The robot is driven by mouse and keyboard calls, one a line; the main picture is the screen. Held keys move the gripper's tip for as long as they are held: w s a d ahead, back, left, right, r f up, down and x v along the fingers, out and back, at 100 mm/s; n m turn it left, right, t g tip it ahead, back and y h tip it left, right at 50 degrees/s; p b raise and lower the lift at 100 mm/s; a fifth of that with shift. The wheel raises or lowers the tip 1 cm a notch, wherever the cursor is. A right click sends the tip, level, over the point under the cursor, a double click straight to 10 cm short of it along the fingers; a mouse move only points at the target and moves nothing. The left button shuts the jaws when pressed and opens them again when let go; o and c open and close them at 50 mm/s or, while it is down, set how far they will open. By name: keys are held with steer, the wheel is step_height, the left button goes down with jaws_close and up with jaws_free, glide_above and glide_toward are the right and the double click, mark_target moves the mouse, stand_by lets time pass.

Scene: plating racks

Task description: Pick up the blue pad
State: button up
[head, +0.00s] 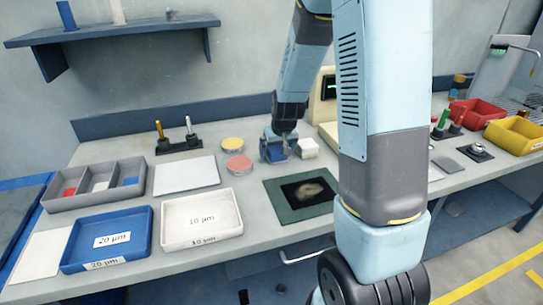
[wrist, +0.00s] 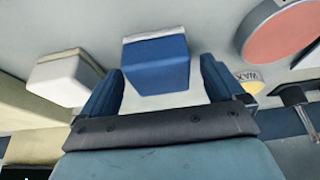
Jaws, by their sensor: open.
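The blue pad (wrist: 156,68) is a block with a pale layer along one side. In the wrist view it lies between and just ahead of the two blue fingers of my gripper (wrist: 162,75). The fingers are spread, with a visible gap on either side of the pad, and neither appears to touch it. In the head view my gripper (head: 277,150) is low over the bench beside a white pad (head: 308,147). There the blue pad is hard to tell from the blue fingers. The white pad (wrist: 65,77) also shows outside the left finger in the wrist view.
A red disc (head: 238,165) and a yellow disc (head: 232,144) lie left of my gripper. A dark green-edged mat (head: 285,212) is in front. Blue (head: 78,262) and white (head: 176,238) labelled trays and a grey divided bin (head: 52,203) stand at left.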

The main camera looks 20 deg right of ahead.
steer(key=shift+w+f, duration=0.15)
steer(key=shift+f, duration=0.3)
steer(key=c, duration=1.1)
